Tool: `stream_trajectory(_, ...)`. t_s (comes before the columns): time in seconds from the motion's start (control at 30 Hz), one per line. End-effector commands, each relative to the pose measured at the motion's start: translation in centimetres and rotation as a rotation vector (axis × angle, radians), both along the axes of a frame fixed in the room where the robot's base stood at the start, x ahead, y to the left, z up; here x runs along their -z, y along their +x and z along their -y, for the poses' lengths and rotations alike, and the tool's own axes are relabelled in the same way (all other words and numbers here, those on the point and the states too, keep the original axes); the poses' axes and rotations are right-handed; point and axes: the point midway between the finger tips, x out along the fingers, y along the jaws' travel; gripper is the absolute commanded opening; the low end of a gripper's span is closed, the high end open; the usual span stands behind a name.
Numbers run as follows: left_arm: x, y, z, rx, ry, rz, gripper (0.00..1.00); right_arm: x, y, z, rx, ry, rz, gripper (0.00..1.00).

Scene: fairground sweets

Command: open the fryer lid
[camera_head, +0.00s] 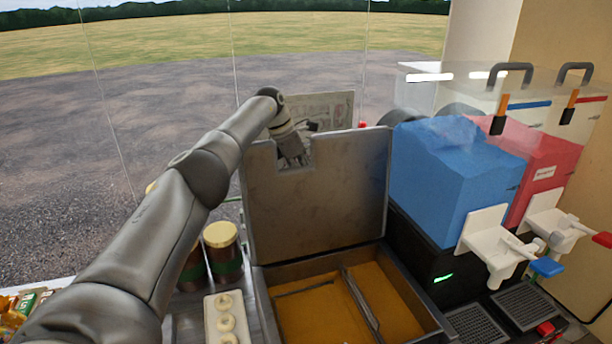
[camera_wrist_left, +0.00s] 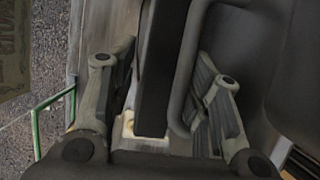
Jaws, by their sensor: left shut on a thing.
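The fryer lid (camera_head: 330,200) is a dark grey metal panel standing about upright at the back of the fryer (camera_head: 258,305). The open fryer shows orange-brown oil (camera_head: 315,318) and a dark divider. My left arm reaches in from the left, and my left gripper (camera_head: 293,155) is at the lid's upper left edge. In the left wrist view, its fingers (camera_wrist_left: 165,90) stand on either side of a curved grey handle (camera_wrist_left: 188,65) and a dark panel edge. The gripper is shut on the handle; the exact contact is partly hidden. My right gripper is out of view.
A slush machine with blue (camera_head: 450,170) and red (camera_head: 545,165) tanks stands close to the lid's right. Jars (camera_head: 222,250) with cream lids and a white tray of rings (camera_head: 220,318) stand left of the fryer. Glass and a sign (camera_head: 335,105) are behind.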

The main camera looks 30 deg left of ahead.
Motion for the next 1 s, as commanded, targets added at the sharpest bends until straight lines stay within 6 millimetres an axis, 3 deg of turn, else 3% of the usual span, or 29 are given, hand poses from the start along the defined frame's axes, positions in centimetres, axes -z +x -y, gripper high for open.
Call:
stream_trajectory(0.47, -1.4, -0.1, -0.8, -0.014, 0.006, 0.016, 0.34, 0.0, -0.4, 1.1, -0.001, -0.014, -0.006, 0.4)
stream_trajectory(0.8, -7.8, -2.1, -2.2, -0.01, 0.006, 0.016, 0.34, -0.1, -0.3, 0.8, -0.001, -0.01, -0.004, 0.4)
stream_trajectory(1.0, -10.7, -3.1, -2.6, -0.004, 0.005, 0.009, 0.34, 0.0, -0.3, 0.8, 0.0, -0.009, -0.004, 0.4)
